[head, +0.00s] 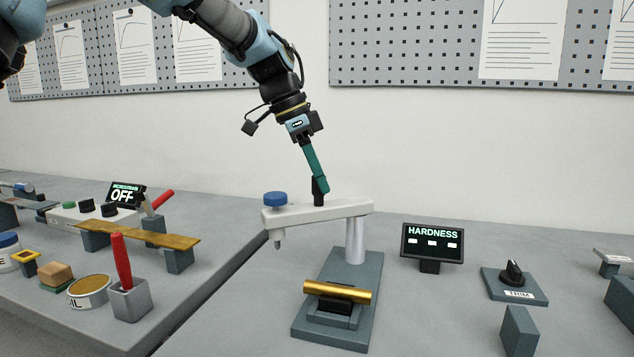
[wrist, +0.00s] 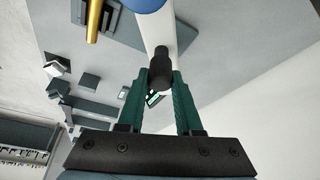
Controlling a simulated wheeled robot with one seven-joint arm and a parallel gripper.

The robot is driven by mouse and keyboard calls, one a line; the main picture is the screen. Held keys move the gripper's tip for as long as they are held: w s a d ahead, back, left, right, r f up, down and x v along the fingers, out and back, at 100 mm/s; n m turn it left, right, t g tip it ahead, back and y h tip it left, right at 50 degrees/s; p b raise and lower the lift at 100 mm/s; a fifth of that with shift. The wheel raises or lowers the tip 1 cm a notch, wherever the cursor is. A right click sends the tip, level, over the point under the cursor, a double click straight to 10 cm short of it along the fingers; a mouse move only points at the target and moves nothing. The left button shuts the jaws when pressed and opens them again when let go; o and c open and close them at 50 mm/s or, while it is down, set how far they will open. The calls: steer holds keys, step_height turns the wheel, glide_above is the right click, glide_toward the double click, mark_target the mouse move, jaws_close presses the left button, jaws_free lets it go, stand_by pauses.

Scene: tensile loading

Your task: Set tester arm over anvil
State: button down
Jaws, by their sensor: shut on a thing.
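The tester arm (head: 340,210) is a white beam on a pale column (head: 355,240) and points left. Its free end carries a blue knob (head: 275,199) with a grey tip (head: 278,243) below. The tip hangs left of the grey base, apart from the anvil (head: 333,312). A brass bar (head: 337,292) lies across the dark anvil. My gripper (head: 319,184) reaches down from above, its green fingers shut on the black handle (head: 319,199) on the beam. The wrist view shows the handle (wrist: 162,70) between the fingertips and the white beam (wrist: 155,25) beyond.
A HARDNESS display (head: 432,242) showing dashes stands right of the tester. A TRIM dial (head: 513,275) and a grey block (head: 519,330) are farther right. The left bench holds a wooden strip (head: 140,235) on supports, a red-handled tool (head: 121,260) and a tin (head: 90,290).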

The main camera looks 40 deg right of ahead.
steer(key=s+d+n+t, duration=0.1)
steer(key=s+n+t, duration=0.1)
steer(key=s+n, duration=0.5)
steer(key=shift+s+t+h, duration=0.25)
steer(key=shift+t+h, duration=0.15)
stand_by(0.6)
steer(key=c, duration=0.6)
jaws_free()
steer(key=v, duration=1)
steer(key=shift+a+r, duration=0.1)
steer(key=shift+r, duration=0.3)
